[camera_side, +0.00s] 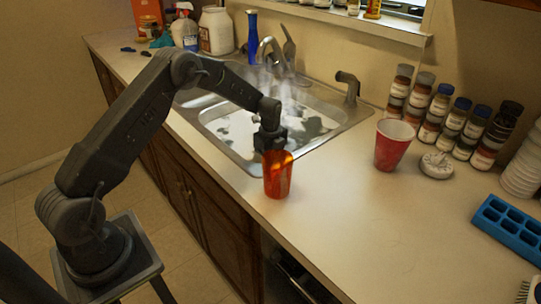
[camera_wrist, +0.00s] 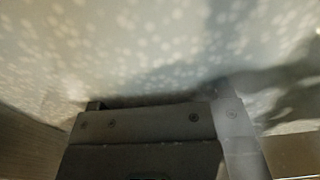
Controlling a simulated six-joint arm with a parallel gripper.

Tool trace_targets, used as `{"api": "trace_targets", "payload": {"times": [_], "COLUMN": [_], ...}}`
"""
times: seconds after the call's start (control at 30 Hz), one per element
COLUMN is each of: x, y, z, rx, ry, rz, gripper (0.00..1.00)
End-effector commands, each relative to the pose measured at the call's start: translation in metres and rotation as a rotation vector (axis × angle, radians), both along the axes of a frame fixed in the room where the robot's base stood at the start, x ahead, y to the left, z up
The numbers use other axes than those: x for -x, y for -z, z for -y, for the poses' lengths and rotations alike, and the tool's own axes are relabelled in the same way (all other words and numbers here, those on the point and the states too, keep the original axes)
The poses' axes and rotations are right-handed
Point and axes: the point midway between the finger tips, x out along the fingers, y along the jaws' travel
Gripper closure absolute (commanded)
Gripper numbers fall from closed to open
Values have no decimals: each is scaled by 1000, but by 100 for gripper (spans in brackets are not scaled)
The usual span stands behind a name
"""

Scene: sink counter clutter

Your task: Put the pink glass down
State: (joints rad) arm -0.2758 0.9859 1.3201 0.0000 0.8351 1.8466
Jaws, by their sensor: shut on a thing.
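An orange-red, see-through glass (camera_side: 278,178) is upright at the front edge of the counter, just in front of the sink, in the side view. It looks orange rather than pink. My gripper (camera_side: 272,146) points down and is shut on the glass at its rim. The base of the glass is at or very near the counter top; I cannot tell whether it touches. In the wrist view, the dark gripper body (camera_wrist: 150,140) fills the bottom, and the glass cannot be made out against a pale, speckled blur.
The steel sink (camera_side: 226,138) lies behind the glass. A red cup (camera_side: 393,146) with a white inside and a small white round thing (camera_side: 436,166) stand to the right. Several bottles (camera_side: 431,118) line the wall. A blue tray (camera_side: 512,230) is far right. The front middle counter is clear.

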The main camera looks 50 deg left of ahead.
Motion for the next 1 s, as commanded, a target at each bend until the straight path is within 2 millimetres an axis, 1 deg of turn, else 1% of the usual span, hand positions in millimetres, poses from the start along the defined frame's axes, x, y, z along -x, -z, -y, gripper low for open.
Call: {"api": "trace_targets", "payload": {"times": [0.13, 0.5, 0.63, 0.67, 0.9, 1.0], "x": [0, 0, 0, 0, 0, 0], "y": [0, 11, 11, 12, 12, 12], "z": [0, 0, 0, 0, 0, 0], "rx": [0, 0, 0, 0, 0, 0], "ry": [0, 0, 0, 0, 0, 0], "rz": [1, 0, 1, 0, 0, -1], "gripper": [57, 57, 57, 26, 3, 3]}}
